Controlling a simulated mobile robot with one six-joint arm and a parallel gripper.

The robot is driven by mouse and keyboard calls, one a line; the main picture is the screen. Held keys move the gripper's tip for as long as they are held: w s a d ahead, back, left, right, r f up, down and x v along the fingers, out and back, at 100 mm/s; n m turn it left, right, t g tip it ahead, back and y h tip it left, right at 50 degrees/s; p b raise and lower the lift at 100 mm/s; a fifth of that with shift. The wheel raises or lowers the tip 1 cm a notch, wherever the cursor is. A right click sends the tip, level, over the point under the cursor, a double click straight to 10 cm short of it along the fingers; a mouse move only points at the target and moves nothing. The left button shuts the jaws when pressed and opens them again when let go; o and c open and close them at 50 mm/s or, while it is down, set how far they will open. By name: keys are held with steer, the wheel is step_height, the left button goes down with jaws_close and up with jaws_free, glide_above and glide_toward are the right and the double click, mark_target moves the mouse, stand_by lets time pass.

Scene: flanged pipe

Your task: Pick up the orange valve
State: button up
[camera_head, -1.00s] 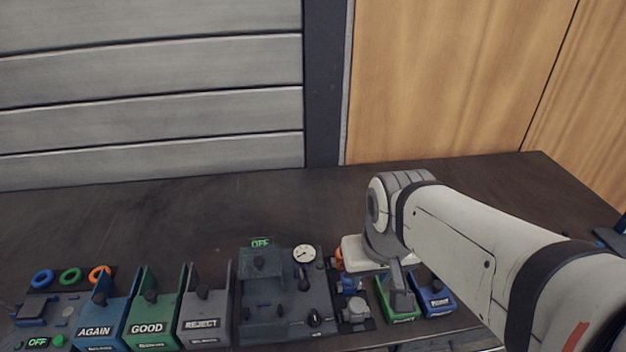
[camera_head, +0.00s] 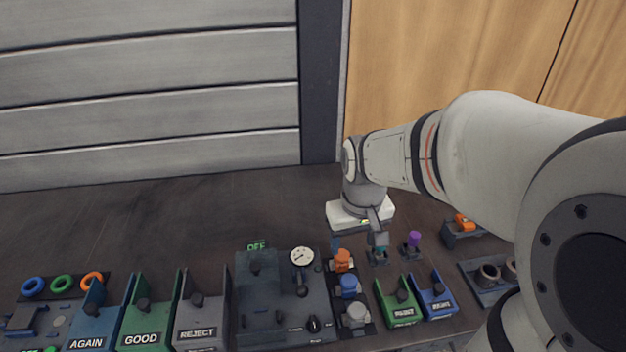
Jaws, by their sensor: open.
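The orange valve (camera_head: 343,260) stands at the back of a narrow dark rack, behind a blue valve (camera_head: 349,286) and a grey valve (camera_head: 355,315). My gripper (camera_head: 358,243) hangs just behind and slightly right of the orange valve in the picture. It is open and empty, with one finger near the rack's back end and the other to the right. I cannot tell its exact height. The orange valve is in plain view and appears clear of the fingers.
A panel with a round gauge (camera_head: 302,257) stands left of the rack. A green bin (camera_head: 399,304) and a blue bin (camera_head: 434,297) stand to its right. A purple-topped piece (camera_head: 414,239) stands near my right finger. Another orange part (camera_head: 464,222) rests on a stand farther right.

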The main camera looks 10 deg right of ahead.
steer(key=n+g, duration=0.1)
glide_above(343, 255)
step_height(343, 255, down, 5)
steer(key=shift+f, duration=0.1)
steer(key=shift+w+f, duration=0.2)
steer(key=shift+f, duration=0.05)
steer(key=f, duration=0.7)
steer(key=shift+s+a+f+p, duration=0.1)
steer(key=shift+s+f+p, duration=0.1)
steer(key=shift+f+p, duration=0.15)
steer(key=shift+c, duration=0.2)
steer(key=c, duration=0.7)
step_height(343, 255, up, 12)
steer(key=shift+f+p, duration=0.15)
steer(key=shift+p, duration=0.4)
steer(key=shift+c, duration=0.2)
step_height(343, 255, up, 5)
steer(key=p, duration=0.3)
steer(key=shift+p, duration=0.35)
